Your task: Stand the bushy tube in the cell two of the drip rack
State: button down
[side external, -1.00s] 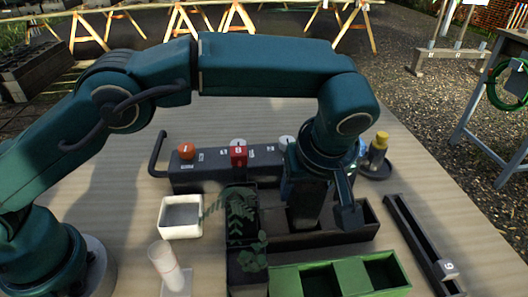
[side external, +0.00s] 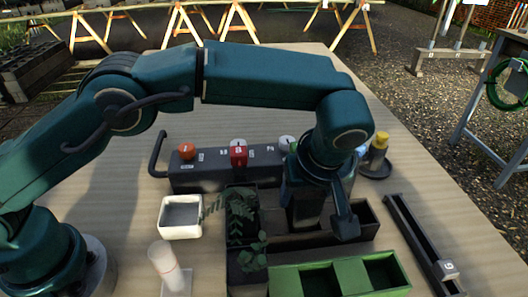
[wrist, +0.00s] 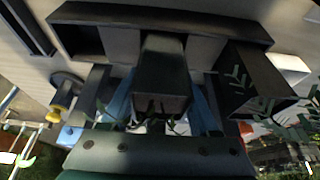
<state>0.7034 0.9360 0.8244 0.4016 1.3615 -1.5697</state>
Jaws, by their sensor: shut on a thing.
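My gripper (side external: 322,208) is shut on a dark square tube (side external: 304,208). The tube is upright between the fingers, and a few green leaves show at its top end in the wrist view, where the tube (wrist: 165,72) is seen close up. The tube is over or partly inside a long dark rack (side external: 362,234); my gripper hides how deep it sits. The rack's wall also shows in the wrist view (wrist: 160,15), with pale floor either side of the tube. Dark tubes with fern foliage (side external: 240,212) stand at the rack's left; the foliage hides their rims.
A green divided tray (side external: 318,281) lies in front. A dark block with an orange knob (side external: 187,151) and a red part (side external: 239,153) stands behind. A white tray (side external: 180,232) is at left, a yellow-capped bottle (side external: 378,150) at back right, a dark rail (side external: 425,244) at right.

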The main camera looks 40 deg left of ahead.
jog(key=shift+f, duration=0.25)
jog(key=shift+c, duration=0.2)
grip_release()
jog(key=shift+v, duration=2.55)
